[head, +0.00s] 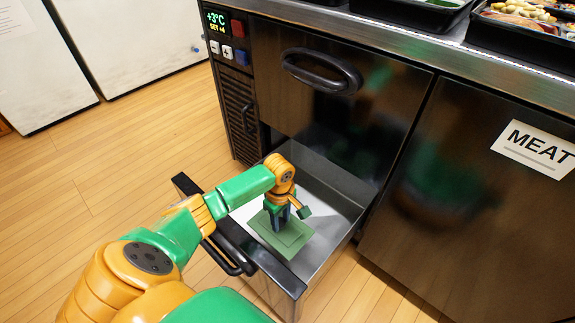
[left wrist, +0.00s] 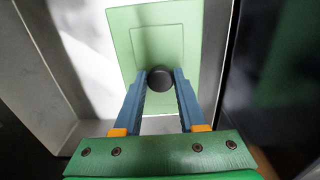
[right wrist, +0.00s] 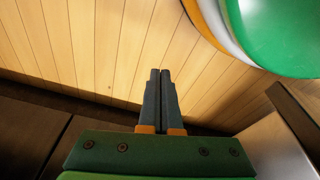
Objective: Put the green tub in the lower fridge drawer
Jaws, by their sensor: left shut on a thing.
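The green tub (head: 287,243) is inside the open lower fridge drawer (head: 326,229), within its metal walls. Its pale green lid with a dark round knob (left wrist: 160,78) faces up in the left wrist view. My left gripper (head: 283,225) reaches down into the drawer from above and is shut on the knob; its blue fingers (left wrist: 160,80) stand on either side of it. The tub's underside and its contact with the drawer floor are hidden. My right gripper (right wrist: 160,75) is shut and empty above the wooden floor, outside the head view.
The upper drawer (head: 335,90) with its black handle is shut above the open one. A door marked MEAT (head: 530,145) is at the right. Black food trays (head: 420,12) stand on the counter. Wooden floor (head: 120,170) lies clear at left.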

